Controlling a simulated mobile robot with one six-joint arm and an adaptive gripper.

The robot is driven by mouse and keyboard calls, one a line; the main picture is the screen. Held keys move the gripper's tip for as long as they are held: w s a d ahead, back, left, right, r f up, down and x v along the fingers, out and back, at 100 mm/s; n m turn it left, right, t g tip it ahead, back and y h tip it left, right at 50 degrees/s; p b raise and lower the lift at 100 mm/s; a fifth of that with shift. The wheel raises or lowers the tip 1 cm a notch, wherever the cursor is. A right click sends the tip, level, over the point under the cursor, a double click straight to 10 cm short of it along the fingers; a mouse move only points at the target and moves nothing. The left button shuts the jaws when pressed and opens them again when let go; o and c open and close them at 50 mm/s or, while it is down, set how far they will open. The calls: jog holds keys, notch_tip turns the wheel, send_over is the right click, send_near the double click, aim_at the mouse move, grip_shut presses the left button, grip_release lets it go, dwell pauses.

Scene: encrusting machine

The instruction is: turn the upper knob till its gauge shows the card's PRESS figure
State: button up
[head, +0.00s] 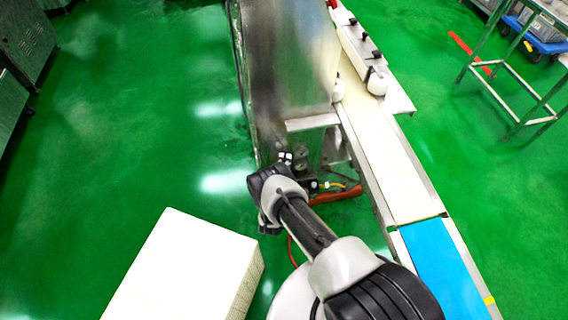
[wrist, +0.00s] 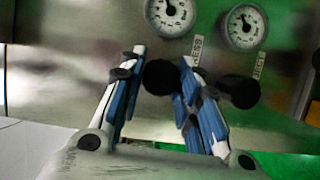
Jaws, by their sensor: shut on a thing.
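In the wrist view my gripper (wrist: 162,56) is closed around a round black knob (wrist: 160,77), with one blue-and-white finger on each side of it. Above this knob is a round white gauge (wrist: 171,14) with a dark needle; its figures are too small to read. A label (wrist: 196,50) ending in "RESS" is beside it. A second black knob (wrist: 238,91) is to the right, outside the fingers, below a second gauge (wrist: 245,27). No card with figures can be made out.
The steel machine (head: 290,60) stands ahead in the head view. A conveyor (head: 395,165) with a blue end section runs along its right. A white block (head: 190,265) is at the lower left. Green floor is clear at the left. A metal frame (head: 515,70) stands far right.

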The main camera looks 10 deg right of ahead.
jog(key=shift+s+f+n+t, duration=0.1)
jog(key=shift+n+t, duration=0.2)
jog(key=shift+n, duration=0.3)
jog(key=o, duration=0.8)
jog(key=v, duration=1.2)
